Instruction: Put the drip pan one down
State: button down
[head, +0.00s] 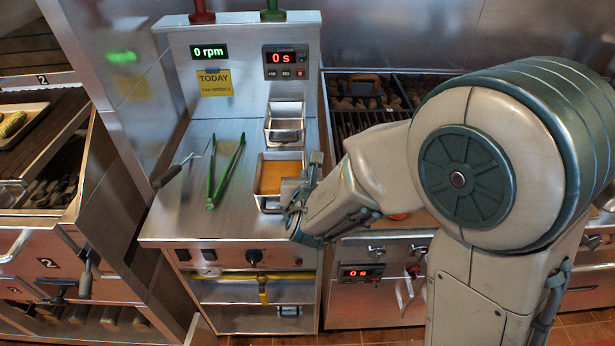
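A small metal pan with orange contents (263,203) sits on the steel counter in the head view. I cannot tell for sure whether it is the drip pan one. My gripper (302,186) is at the right side of this pan, over or against its right edge. The gripper hides part of that edge. The fingers are small and seen from the side, so I cannot tell whether they are open or shut, or whether they touch the pan.
A second metal pan (284,134) stands just behind. Green tongs (222,172) lie left on the counter (180,215). A control panel (250,65) rises at the back. A charcoal grill (365,108) is right, partly hidden by my arm. Another grill, marked 2, stands left.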

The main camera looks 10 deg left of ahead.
jog(key=c, duration=1.7)
grip_release()
jog(key=shift+s+r, duration=0.15)
jog(key=b+v, duration=0.1)
jog(key=v, duration=0.6)
jog(key=shift+b+v, duration=1.7)
jog(key=shift+v, duration=0.65)
